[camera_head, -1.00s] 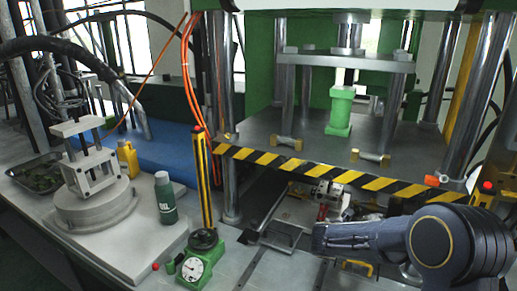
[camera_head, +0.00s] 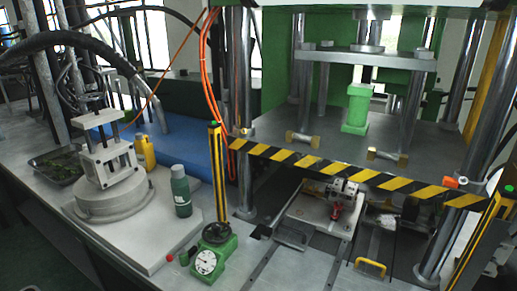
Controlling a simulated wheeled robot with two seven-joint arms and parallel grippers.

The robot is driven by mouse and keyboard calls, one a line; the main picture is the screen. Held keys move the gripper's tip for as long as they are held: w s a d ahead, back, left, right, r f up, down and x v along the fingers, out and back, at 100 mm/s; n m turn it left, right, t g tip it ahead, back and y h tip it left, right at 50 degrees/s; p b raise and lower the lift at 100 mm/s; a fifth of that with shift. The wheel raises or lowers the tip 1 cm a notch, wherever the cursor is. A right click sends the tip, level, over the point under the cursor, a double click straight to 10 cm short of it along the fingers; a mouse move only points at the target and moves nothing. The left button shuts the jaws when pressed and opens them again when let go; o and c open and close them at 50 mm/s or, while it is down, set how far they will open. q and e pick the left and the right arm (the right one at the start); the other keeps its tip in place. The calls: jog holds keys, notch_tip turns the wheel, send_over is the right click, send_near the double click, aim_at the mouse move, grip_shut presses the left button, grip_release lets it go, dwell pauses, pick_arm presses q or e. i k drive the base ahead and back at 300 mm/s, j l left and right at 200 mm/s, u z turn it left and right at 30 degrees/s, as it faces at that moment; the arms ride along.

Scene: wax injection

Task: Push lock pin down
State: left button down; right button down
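The lock pin cannot be told apart for sure. A small metal mold or clamp assembly (camera_head: 343,190) sits under the press on a light plate (camera_head: 308,212). A small red part (camera_head: 336,211) shows at its front, too small to make out. A grey tray-like handle (camera_head: 291,238) lies at the plate's front left. Neither of my grippers is in view, and no arm of mine shows.
The press's striped front edge (camera_head: 350,176) overhangs the mold area. Light-curtain posts (camera_head: 219,178) with green lamps stand at both sides. A dial gauge (camera_head: 208,261), a green bottle (camera_head: 181,190) and a white fixture (camera_head: 108,163) stand left. A yellow handle (camera_head: 370,267) is at front right.

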aim_at(267, 218)
jog(key=i+j+u, duration=0.1)
jog(key=j+u, duration=0.15)
jog(key=i+j+u, duration=0.2)
jog(key=j, duration=0.2)
jog(key=j+u, duration=0.25)
jog(key=i, duration=0.05)
